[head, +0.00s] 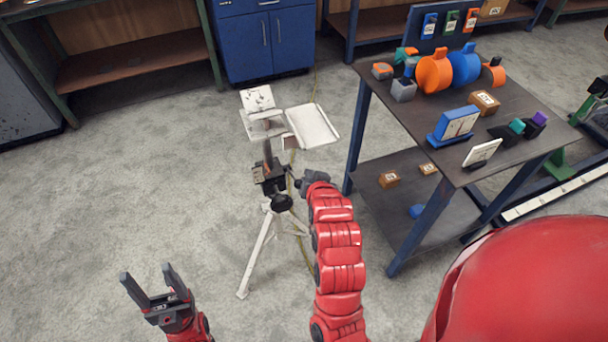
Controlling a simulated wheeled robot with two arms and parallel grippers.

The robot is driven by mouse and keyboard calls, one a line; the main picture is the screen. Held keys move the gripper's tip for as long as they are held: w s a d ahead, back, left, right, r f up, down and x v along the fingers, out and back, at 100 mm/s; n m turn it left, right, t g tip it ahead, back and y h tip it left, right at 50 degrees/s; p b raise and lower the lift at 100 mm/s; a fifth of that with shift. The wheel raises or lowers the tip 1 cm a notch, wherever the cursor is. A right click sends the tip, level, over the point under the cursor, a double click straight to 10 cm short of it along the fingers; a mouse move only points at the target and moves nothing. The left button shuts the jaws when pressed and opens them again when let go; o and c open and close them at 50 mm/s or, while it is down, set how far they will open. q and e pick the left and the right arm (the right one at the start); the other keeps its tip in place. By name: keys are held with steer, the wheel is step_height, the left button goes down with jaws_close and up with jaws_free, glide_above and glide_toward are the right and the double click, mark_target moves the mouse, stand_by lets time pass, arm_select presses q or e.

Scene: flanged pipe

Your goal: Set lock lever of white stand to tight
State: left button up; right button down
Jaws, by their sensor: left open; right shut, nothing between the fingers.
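The white stand (254,250) is a tripod on the floor in the middle of the head view, with its thin legs spread. White plates (257,98) and a white tray-like piece (312,125) show above it; how they join the stand is hidden. A black knob-like part (282,202) shows at the top of the legs. I cannot make out the lock lever or its setting. My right gripper (267,146) is shut and empty, in front of the stand's upper part; I cannot tell whether it touches. My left gripper (147,271) is open and empty, low at the left, apart from the stand.
A dark-topped table (440,120) with blue legs stands right of the stand, holding orange and blue round parts (436,73), a blue gauge (455,123) and small boxes. A blue cabinet (266,40) and a workbench (130,68) stand behind. The floor at left is clear.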

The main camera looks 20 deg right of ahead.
glide_above(293, 176)
steer(key=s+d, duration=0.3)
step_height(293, 176, down, 5)
steer(key=shift+s+a+f+p, duration=0.4)
steer(key=shift+s+a+f, duration=0.1)
steer(key=shift+f, duration=0.1)
steer(key=shift+s+a+f+p, duration=0.35)
steer(key=shift+s+f, duration=0.1)
steer(key=shift+f, duration=0.15)
